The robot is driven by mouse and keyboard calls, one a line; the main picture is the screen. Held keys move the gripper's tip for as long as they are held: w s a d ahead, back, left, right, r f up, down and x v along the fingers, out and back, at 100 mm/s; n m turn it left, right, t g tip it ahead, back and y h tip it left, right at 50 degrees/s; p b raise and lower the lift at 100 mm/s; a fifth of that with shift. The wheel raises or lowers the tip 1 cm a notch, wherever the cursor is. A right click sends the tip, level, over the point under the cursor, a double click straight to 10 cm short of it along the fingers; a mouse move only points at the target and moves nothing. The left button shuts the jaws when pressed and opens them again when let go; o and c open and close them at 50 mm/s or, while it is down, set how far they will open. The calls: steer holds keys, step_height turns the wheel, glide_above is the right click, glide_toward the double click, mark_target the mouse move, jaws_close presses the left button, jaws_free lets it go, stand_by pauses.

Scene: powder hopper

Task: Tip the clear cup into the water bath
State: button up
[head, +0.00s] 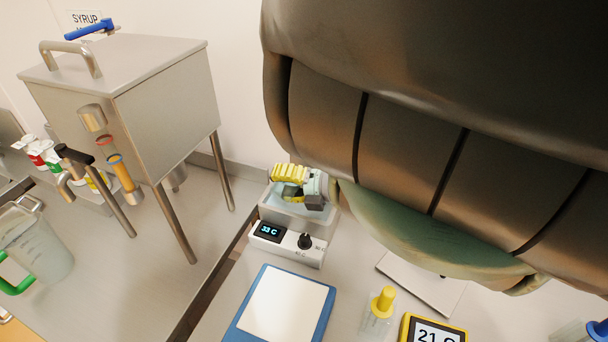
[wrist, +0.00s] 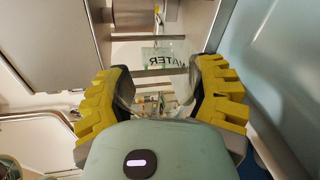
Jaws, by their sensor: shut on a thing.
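The water bath (head: 275,212) is a small pale basin with a white control front reading 33 C and a black knob. My gripper (head: 300,187), with yellow ribbed fingers, is over the basin and hides much of its opening. In the wrist view my gripper (wrist: 160,90) is shut on the clear cup (wrist: 180,88), whose faint transparent wall shows between the fingers. The cup cannot be made out in the head view. Its tilt and contents cannot be told. Mirrored lettering reading WATER shows beyond the fingers in the wrist view.
A steel syrup hopper (head: 165,110) on legs stands left of the bath. A clear jug (head: 38,245) with a green handle is far left. A blue-edged scale (head: 283,305), a yellow-capped bottle (head: 380,308) and a yellow meter (head: 432,330) are in front. My arm covers the upper right.

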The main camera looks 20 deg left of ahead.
mark_target(274, 194)
steer(key=shift+b, duration=0.3)
steer(key=shift+s+r+p, duration=0.2)
steer(key=shift+r+p, duration=0.15)
steer(key=shift+p, duration=0.4)
steer(key=shift+a+n+p, duration=0.1)
steer(key=shift+n+p, duration=0.3)
steer(key=shift+s+f+n+t+h+p, duration=0.1)
steer(key=shift+f+n+t+h+p, duration=0.3)
steer(key=shift+f+n+t+p, duration=0.55)
steer(key=shift+f+n+h+p, duration=0.15)
steer(key=shift+n+h+p, duration=0.15)
steer(key=shift+n+p, duration=0.45)
steer(key=r+n+t+p, duration=0.1)
steer(key=p, duration=0.2)
steer(key=shift+s+a, duration=0.1)
steer(key=shift+s, duration=0.05)
steer(key=shift+s+a+f+n+t+h+p, duration=0.15)
steer(key=shift+s+f+n+t+h+p, duration=0.15)
steer(key=shift+s+f+n+p, duration=0.2)
steer(key=shift+s+a+r+n+t+p, duration=0.2)
steer(key=shift+s+r+n+t+p, duration=0.3)
steer(key=shift+p, duration=0.7)
steer(key=shift+s+a+f+n+t+h+b, duration=0.2)
steer(key=shift+s+f+n+t+h+b, duration=0.25)
steer(key=shift+s+f+n, duration=0.45)
steer(key=shift+s+a+r+n+t+b, duration=0.2)
steer(key=shift+n+t+b, duration=0.1)
steer(key=shift+n+b, duration=0.2)
